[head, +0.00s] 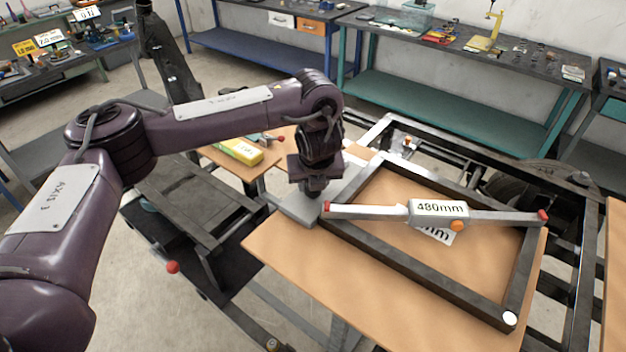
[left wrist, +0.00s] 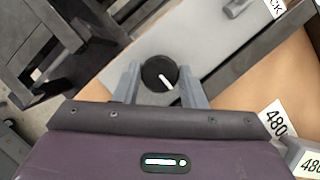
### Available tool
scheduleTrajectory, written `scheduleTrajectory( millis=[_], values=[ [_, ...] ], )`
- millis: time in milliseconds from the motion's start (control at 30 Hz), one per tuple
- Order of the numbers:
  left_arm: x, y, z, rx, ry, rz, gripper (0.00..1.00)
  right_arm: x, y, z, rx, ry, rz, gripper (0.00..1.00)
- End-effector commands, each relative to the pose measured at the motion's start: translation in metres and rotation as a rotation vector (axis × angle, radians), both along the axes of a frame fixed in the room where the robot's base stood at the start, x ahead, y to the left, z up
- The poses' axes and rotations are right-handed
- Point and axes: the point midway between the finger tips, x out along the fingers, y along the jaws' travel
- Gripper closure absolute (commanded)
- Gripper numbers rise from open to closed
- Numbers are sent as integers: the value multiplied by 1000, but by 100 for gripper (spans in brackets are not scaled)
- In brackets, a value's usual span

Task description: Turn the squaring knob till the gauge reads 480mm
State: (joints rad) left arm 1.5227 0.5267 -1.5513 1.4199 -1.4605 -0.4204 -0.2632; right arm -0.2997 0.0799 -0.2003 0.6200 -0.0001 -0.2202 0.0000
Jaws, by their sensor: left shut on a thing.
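The gauge (head: 440,210) is a white box on a diagonal bar with red ends, and it reads 480mm. The bar spans the dark rectangular frame (head: 410,259) on the wooden board. A second white card (head: 437,235), partly hidden under the gauge, ends in "mm". The squaring knob (left wrist: 159,74) is round and black with a white pointer line, and sits on a grey plate (left wrist: 202,35). My left gripper (left wrist: 160,88) is shut on the knob, one finger on each side. In the head view the left gripper (head: 315,190) hides the knob. My right gripper is not in view.
The wooden board (head: 290,262) has bare room in front of the frame. A yellow box (head: 240,151) lies on another board at the left. Workbenches with tools (head: 470,45) stand along the back wall.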

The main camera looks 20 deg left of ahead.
Motion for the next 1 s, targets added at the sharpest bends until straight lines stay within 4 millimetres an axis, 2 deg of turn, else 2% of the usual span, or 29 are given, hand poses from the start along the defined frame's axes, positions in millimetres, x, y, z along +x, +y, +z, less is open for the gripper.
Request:
scheduleTrajectory(
  millis=[233, 267, 400, 733, 1000],
  values=[
    [2, 0, 2, -1, -6, 2, 86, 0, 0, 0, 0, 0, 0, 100],
    [2, 0, 2, 0, -6, 1, 59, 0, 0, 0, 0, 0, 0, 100],
    [1, 0, 1, 0, -5, 0, 41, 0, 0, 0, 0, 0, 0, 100],
    [0, 0, 4, 1, -3, -2, 41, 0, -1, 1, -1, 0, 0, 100],
    [-10, -6, 37, 2, -9, -4, 41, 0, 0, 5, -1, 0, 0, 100]
  ],
)
